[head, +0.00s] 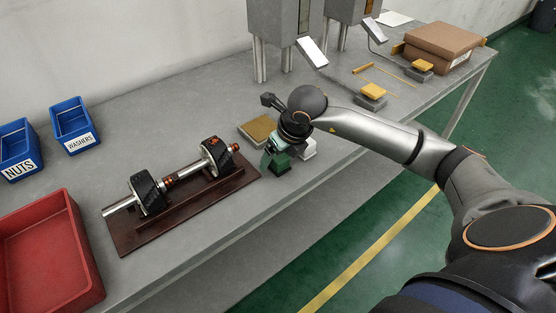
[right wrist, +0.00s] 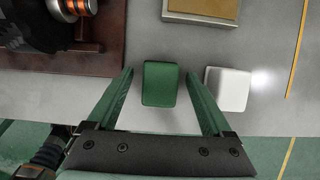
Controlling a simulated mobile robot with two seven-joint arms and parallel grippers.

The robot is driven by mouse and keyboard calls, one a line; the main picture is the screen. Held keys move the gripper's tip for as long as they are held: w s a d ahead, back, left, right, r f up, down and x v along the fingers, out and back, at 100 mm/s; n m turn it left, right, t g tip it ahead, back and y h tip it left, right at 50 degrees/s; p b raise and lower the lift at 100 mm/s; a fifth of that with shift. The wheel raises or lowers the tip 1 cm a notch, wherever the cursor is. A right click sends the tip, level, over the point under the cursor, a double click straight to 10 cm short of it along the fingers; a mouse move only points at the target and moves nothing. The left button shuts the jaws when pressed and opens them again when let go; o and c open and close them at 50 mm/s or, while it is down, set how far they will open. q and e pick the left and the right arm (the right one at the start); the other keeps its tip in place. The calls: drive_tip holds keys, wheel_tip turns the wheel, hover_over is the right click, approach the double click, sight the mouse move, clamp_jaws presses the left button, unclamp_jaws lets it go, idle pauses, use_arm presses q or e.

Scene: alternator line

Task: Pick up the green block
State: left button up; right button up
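The green block (right wrist: 160,84) lies on the grey table in the right wrist view. My right gripper (right wrist: 160,76) is open, with one green finger on each side of the block and a visible gap on both sides. Whether the fingertips are down at the block's height I cannot tell. In the head view my right gripper (head: 276,160) is over the table's front edge, and I cannot tell the block apart from the green fingers there. My left gripper is not in view.
A white block (right wrist: 227,89) sits just right of the right finger; it also shows in the head view (head: 308,149). A brown board (head: 122,233) with a rotor assembly is to the left. A tan-topped plate (head: 257,129) lies behind. A red bin (head: 48,262) stands front left.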

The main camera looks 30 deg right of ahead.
clamp_jaws()
idle(0.5)
drive_tip(key=shift+r, duration=0.1)
drive_tip(key=shift+r, duration=0.5)
drive_tip(key=s+a+r, duration=0.2)
drive_tip(key=s+r, duration=0.4)
drive_tip(key=s+a+r+b, duration=0.1)
drive_tip(key=s+a+r, duration=0.1)
drive_tip(key=s+r, duration=0.4)
drive_tip(key=shift+s+a, duration=0.25)
drive_tip(key=shift+s, duration=0.4)
drive_tip(key=shift+c, duration=2.3)
unclamp_jaws()
drive_tip(key=shift+f, duration=0.1)
drive_tip(key=c, duration=0.7)
